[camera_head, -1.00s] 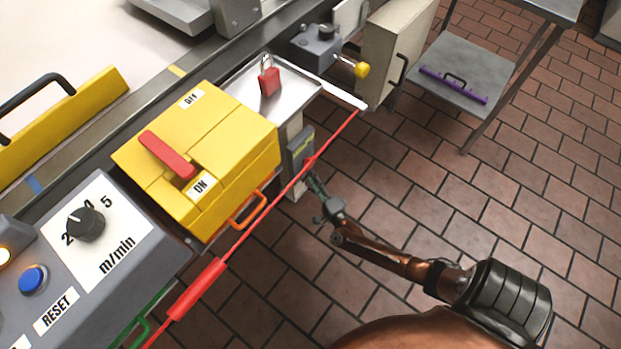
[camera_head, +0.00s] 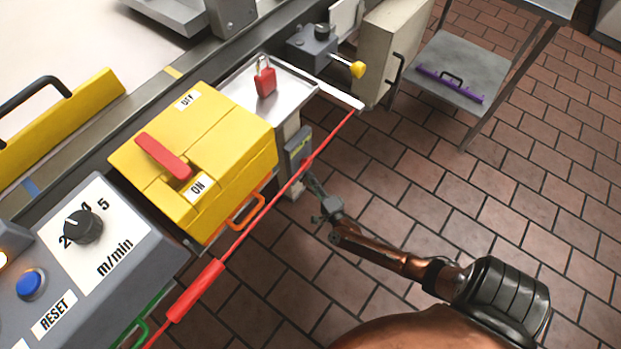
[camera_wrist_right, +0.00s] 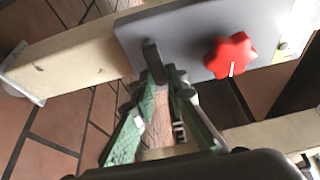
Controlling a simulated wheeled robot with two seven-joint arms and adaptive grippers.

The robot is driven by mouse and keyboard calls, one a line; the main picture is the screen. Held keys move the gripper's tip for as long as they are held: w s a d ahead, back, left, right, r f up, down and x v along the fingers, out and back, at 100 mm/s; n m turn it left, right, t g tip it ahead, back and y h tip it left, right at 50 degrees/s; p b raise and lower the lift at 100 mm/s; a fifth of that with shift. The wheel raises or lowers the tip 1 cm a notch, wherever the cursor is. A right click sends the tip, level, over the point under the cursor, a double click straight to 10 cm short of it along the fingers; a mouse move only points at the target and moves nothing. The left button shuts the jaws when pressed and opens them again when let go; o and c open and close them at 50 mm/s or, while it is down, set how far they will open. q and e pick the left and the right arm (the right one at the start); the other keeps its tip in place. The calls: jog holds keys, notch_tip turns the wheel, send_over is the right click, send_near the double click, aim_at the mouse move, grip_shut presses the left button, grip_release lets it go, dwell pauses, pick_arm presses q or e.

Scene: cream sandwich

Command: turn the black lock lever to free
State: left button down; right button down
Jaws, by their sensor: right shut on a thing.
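The black lock lever (camera_wrist_right: 152,58) stands out from a grey plate (camera_wrist_right: 190,38) in the right wrist view. It looks like a short dark bar at the plate's lower edge. My right gripper (camera_wrist_right: 161,76) has its fingertips closed around the lever's near end. In the head view my right gripper (camera_head: 312,183) reaches up to the grey plate (camera_head: 298,150) below the tray, and the lever is too small and covered to make out there. Any lock marking by the lever is not readable. My left gripper is in neither current view.
A red star knob (camera_wrist_right: 231,56) sits on the same plate, right of the lever. A red pull cord (camera_head: 290,188) runs just above my right gripper. The yellow switch box (camera_head: 215,140) and the tray with a red padlock (camera_head: 265,80) are close by.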

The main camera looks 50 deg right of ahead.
pick_arm(q)
jog(key=s+a+r+g+p, duration=0.1)
jog(key=s+r+g+p, duration=0.1)
jog(key=r, duration=0.3)
jog(key=s+a+r+g+y+p, duration=0.1)
jog(key=s+r+g+p, duration=0.2)
jog(key=r+p, duration=0.2)
jog(key=shift+s+a+r, duration=0.2)
jog(key=shift+r, duration=0.4)
pick_arm(e)
jog(key=shift+s+a+f+m+g+y, duration=0.1)
jog(key=shift+a+f+m+g+y, duration=0.5)
jog(key=shift+m, duration=1.3)
jog(key=shift+w+a+f+m+g+y, duration=0.1)
jog(key=shift+f+m+g+y, duration=0.35)
jog(key=shift+m+y, duration=1.1)
jog(key=shift+s+a+f+m+g+y, duration=0.1)
jog(key=shift+a+f+m+g+y, duration=0.5)
jog(key=shift+m, duration=1.65)
jog(key=shift+d+r, duration=0.25)
jog(key=shift+r, duration=0.05)
jog(key=c, duration=1.9)
grip_release()
jog(key=shift+c, duration=0.2)
jog(key=shift+d+r, duration=0.1)
